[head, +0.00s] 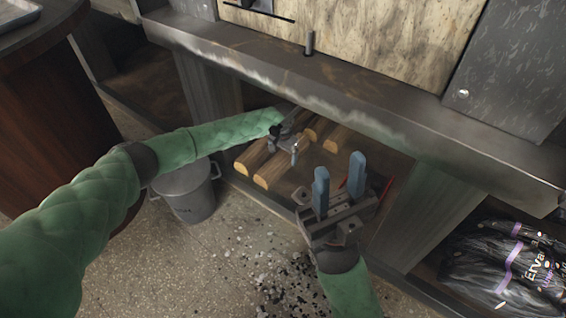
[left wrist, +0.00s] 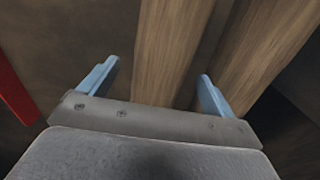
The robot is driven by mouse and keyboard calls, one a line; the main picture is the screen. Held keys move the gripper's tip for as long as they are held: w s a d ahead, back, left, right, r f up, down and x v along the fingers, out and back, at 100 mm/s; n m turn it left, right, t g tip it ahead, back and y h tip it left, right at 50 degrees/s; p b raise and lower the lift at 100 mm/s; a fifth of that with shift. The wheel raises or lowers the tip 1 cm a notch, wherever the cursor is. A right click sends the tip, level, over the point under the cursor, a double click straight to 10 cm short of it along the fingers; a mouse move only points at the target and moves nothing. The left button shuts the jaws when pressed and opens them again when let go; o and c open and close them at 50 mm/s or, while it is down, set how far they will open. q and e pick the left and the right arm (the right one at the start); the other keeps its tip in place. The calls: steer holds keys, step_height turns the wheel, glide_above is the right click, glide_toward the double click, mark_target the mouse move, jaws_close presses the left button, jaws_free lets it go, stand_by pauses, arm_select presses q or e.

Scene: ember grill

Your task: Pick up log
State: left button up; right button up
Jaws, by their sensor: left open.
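Several brown logs lie on the low shelf under the grill counter in the head view, among them a front log (head: 272,172) and one further left (head: 247,160). My left gripper (head: 285,149) is over the logs, inside the shelf opening. In the left wrist view its blue fingers (left wrist: 157,84) are apart, with one log (left wrist: 168,45) showing between them and another log (left wrist: 262,50) beside it on the right. Whether the fingers touch wood cannot be told. My right gripper (head: 339,180) is open and empty in front of the shelf, fingers pointing up.
The counter edge (head: 330,85) overhangs the shelf. A grey bucket (head: 187,194) stands on the floor at left. A red thing (head: 357,172) is behind my right gripper. Black bags (head: 500,265) fill the right compartment. Dark bits litter the floor.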

arm_select(q)
steer(key=shift+f, duration=0.9)
steer(key=shift+f, duration=0.2)
stand_by(0.4)
steer(key=c, duration=1.7)
steer(key=shift+o, duration=0.2)
